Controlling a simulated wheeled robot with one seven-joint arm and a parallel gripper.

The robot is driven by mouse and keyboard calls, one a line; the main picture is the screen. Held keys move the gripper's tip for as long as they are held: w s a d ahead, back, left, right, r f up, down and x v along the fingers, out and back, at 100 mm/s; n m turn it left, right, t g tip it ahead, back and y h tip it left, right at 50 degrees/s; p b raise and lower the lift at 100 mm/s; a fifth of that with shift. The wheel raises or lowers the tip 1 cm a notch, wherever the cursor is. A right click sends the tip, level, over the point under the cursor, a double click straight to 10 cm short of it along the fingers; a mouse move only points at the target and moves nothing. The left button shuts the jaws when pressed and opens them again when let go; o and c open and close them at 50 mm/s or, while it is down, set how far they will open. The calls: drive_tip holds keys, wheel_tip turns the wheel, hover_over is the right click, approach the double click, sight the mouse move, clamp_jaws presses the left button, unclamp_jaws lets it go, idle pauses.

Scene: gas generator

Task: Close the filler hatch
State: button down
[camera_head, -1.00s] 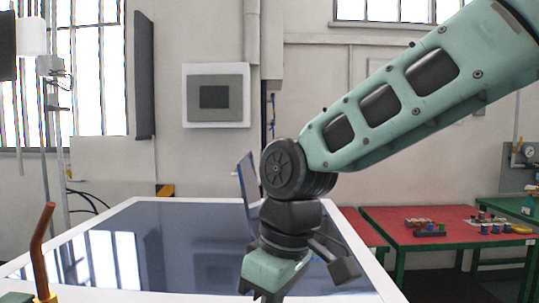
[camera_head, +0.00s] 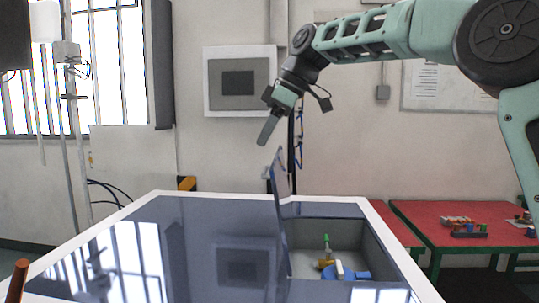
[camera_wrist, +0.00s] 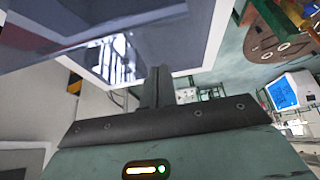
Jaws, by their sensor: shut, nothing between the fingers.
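The filler hatch (camera_head: 281,205) is a dark panel standing nearly upright on the left side of a square opening in the generator's dark glossy top (camera_head: 190,240). Inside the opening (camera_head: 335,250) are a green-topped valve (camera_head: 326,246) and blue and white fittings (camera_head: 345,272). My gripper (camera_head: 267,131) is shut and empty. In the head view it is above the hatch and slightly to its left, apart from it. In the wrist view the closed fingers (camera_wrist: 157,85) point towards the generator's dark top and pale rim.
A wall box (camera_head: 240,80) hangs behind my gripper. Red tables (camera_head: 470,220) with small parts stand at the right. A pole stand (camera_head: 75,130) is at the left. An orange-brown pipe (camera_head: 17,280) rises at the generator's near left corner.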

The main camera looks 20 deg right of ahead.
drive_tip(key=f+p, duration=0.2)
drive_tip(key=f, duration=0.1)
drive_tip(key=f+p, duration=0.1)
drive_tip(key=f, duration=0.1)
drive_tip(key=shift+s+d, duration=0.2)
drive_tip(key=shift+d, duration=0.2)
